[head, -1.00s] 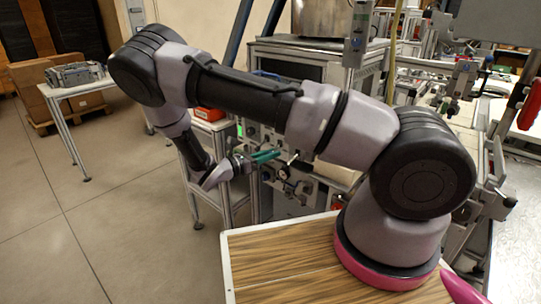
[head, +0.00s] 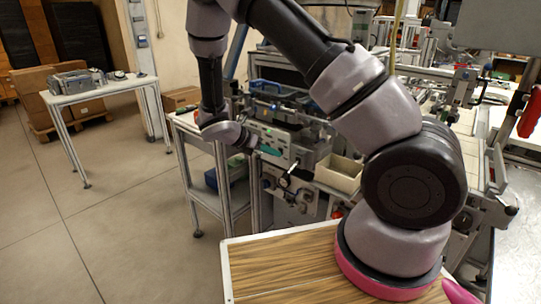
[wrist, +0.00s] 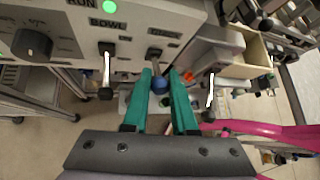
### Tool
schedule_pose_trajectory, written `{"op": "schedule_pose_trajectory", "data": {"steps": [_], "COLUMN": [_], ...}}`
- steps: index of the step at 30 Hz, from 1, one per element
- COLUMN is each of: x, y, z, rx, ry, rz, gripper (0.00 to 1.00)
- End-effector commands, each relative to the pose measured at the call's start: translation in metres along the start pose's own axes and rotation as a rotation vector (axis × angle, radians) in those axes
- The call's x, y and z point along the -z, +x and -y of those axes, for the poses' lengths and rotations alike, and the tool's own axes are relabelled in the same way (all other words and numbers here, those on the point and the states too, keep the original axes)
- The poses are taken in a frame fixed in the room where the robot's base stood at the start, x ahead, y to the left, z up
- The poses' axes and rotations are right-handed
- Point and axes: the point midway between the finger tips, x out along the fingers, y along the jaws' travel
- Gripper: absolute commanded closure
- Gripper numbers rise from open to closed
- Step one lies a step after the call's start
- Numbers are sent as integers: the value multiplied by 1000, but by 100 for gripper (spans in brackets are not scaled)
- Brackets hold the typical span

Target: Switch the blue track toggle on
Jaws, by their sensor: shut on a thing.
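The blue track toggle (wrist: 158,85) is a ball-ended lever on the machine's grey panel (wrist: 135,42), under a blurred label. Its blue ball sits between the teal fingertips of my gripper (wrist: 161,74) in the wrist view, and the fingers are shut on it. The lever hangs down in that view; its on or off position cannot be told. In the head view my gripper (head: 269,150) is at the front of the machine, and its fingers hide the toggle.
A black-ended toggle (wrist: 105,93) labelled BOWL is left of the blue one. A dark dial (wrist: 32,43) and a lit green RUN light (wrist: 110,7) share the panel. In the head view, an open cream bin (head: 340,173) stands right of my gripper. Floor (head: 110,210) is clear at left.

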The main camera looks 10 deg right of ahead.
Motion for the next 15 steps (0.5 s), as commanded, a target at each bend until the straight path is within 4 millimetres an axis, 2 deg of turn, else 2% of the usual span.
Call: {"op": "schedule_pose_trajectory", "data": {"steps": [15], "x": [-2], "y": [-2], "z": [0], "rx": [-7], "ry": [-13], "rz": [-45], "gripper": [100]}}
